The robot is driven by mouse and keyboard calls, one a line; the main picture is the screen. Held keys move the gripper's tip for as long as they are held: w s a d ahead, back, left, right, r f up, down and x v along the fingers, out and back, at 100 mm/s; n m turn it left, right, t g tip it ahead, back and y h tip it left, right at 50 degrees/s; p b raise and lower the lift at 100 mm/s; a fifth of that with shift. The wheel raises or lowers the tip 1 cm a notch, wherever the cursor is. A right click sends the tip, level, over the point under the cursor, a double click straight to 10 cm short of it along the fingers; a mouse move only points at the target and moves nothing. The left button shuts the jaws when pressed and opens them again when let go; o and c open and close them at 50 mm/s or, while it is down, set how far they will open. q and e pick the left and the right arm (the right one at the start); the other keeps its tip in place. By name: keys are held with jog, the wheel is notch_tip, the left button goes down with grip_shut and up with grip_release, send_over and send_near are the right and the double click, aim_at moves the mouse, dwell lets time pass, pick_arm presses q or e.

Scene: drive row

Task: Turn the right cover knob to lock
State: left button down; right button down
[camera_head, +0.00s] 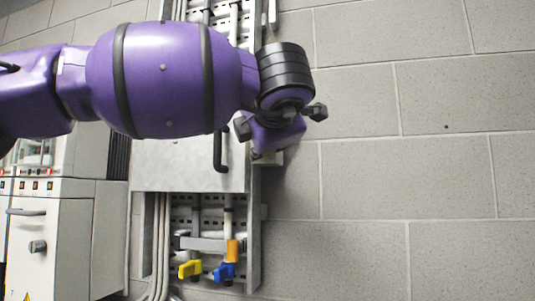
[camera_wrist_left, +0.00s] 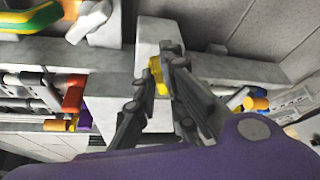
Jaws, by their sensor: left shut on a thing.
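The grey cover (camera_head: 180,167) is on the rack panel in the head view, with a dark bar handle (camera_head: 222,150) at its right side. My left arm comes in from the left across the top part of the panel. My left gripper (camera_head: 283,135) is at the panel's right edge, seen from behind. In the left wrist view, the gripper (camera_wrist_left: 160,78) is shut on a small yellow knob (camera_wrist_left: 158,74) on a pale grey block (camera_wrist_left: 152,38). The fingers hide part of the knob, so its turn angle is unclear. My right gripper is not in view.
Below the cover are a yellow valve handle (camera_head: 189,269), a blue one (camera_head: 225,271) and an orange part (camera_head: 233,250). A grey cabinet (camera_head: 62,230) stands at the left. The block wall (camera_head: 400,150) on the right is bare.

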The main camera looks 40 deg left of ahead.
pick_arm(q)
jog(key=shift+f+m+t+y+b, duration=0.1)
jog(key=shift+m+t+y+b, duration=0.2)
jog(key=shift+m+y+b, duration=0.55)
jog(key=shift+m+h, duration=0.25)
jog(key=shift+m, duration=0.3)
jog(key=c, duration=1.8)
grip_release()
jog(key=shift+v, duration=6)
